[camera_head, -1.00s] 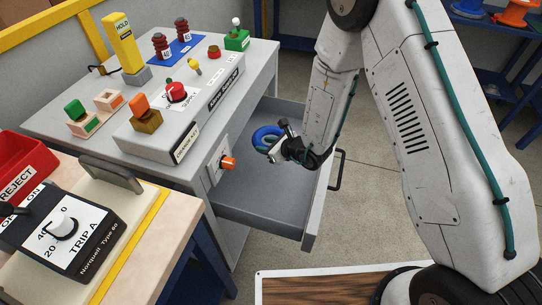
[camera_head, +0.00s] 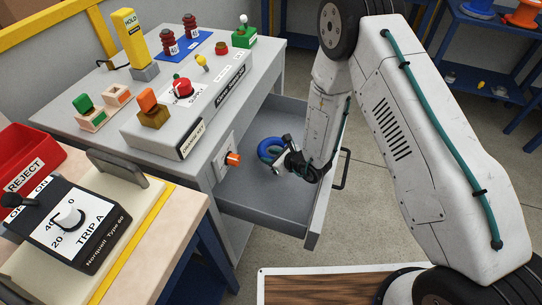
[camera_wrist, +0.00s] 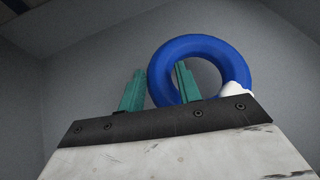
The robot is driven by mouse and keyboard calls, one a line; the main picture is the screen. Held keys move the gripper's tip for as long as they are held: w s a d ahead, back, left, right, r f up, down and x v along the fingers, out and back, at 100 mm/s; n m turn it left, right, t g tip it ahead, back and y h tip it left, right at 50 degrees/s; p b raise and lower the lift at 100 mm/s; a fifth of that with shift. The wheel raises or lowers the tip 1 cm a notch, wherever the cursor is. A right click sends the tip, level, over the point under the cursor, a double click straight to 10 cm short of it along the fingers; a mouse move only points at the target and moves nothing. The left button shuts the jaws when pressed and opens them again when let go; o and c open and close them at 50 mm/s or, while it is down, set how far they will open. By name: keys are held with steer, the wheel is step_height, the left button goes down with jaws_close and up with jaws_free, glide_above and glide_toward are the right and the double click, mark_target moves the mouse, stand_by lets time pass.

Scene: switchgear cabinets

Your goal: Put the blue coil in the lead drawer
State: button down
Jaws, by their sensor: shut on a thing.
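The blue coil (camera_head: 268,149) is a thick ring seen inside the outline of the open grey drawer (camera_head: 262,207), near its back. In the wrist view the coil (camera_wrist: 233,60) stands out against grey walls, with a small white piece at its lower right. My gripper (camera_head: 281,164) is shut on the coil's near-left rim. Its teal fingers (camera_wrist: 160,88) lie on either side of that rim, one showing in the ring's hole. The gripper hides part of the coil in the head view. I cannot tell whether the coil touches the drawer floor.
The drawer's front panel with a dark handle (camera_head: 343,168) stands out to the right. An orange knob (camera_head: 233,158) is on the cabinet face left of the drawer. The bench top above holds switches and blocks.

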steer(key=shift+f, duration=0.2)
steer(key=shift+f, duration=0.3)
steer(key=c, duration=0.9)
jaws_free()
steer(key=shift+c, duration=0.2)
steer(key=shift+r, duration=0.3)
steer(key=v, duration=1.2)
steer(key=shift+r, duration=0.35)
